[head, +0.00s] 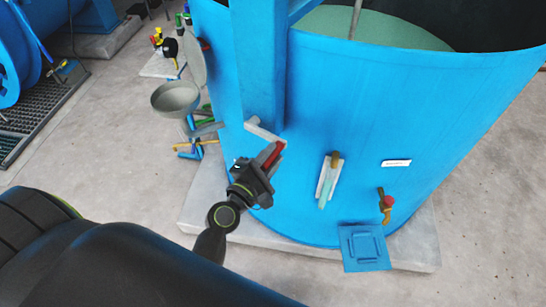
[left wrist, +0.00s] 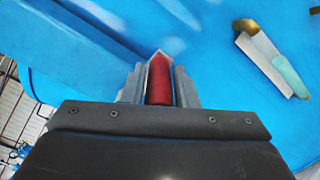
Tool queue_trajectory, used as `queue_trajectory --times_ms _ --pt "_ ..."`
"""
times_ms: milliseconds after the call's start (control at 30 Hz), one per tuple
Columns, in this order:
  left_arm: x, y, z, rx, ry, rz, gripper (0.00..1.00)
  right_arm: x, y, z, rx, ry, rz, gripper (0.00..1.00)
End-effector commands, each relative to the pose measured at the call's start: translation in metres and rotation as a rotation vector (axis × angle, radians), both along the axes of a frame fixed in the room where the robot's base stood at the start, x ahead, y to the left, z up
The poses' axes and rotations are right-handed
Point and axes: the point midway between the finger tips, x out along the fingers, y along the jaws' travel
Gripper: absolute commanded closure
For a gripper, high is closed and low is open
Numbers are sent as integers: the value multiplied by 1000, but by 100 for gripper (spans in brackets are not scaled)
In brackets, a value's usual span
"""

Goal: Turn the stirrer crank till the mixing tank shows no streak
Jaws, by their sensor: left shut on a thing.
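The mixing tank (head: 400,110) is a large blue open-topped vessel. Pale green liquid (head: 375,28) shows inside with a thin grey shaft (head: 355,18) standing in it; I make out no clear streak in the part that shows. The stirrer crank has a grey arm (head: 264,133) at the blue column on the tank's side and a red handle (head: 273,155). My left gripper (head: 266,166) is shut on the red handle, which also shows between the fingers in the left wrist view (left wrist: 159,82). My right gripper is not in view.
A sight gauge (head: 329,180), a small red-handled tap (head: 386,203) and a blue step plate (head: 364,248) are at the tank's front. A grey funnel bowl (head: 175,98) stands left of the tank. Bare floor lies right.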

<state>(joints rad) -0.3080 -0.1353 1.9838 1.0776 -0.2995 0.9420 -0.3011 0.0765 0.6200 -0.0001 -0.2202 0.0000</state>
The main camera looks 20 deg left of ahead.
Motion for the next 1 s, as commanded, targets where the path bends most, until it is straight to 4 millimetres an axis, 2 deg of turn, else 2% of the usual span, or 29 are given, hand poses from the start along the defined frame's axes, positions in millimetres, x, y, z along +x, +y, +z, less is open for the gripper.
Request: queue_trajectory --times_ms 200,233,400,767,867,1000 --pt "1 2 3 7 -10 7 100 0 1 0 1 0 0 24" --pt "1 2 3 7 -9 7 72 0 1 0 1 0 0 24" --pt "0 2 2 5 -6 4 52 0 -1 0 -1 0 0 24" --pt "-5 2 -1 1 -1 4 52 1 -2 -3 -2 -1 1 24" --pt "-16 4 -3 0 0 4 52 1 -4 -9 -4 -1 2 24" --pt "-40 8 -5 1 -1 5 52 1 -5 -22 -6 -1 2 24"
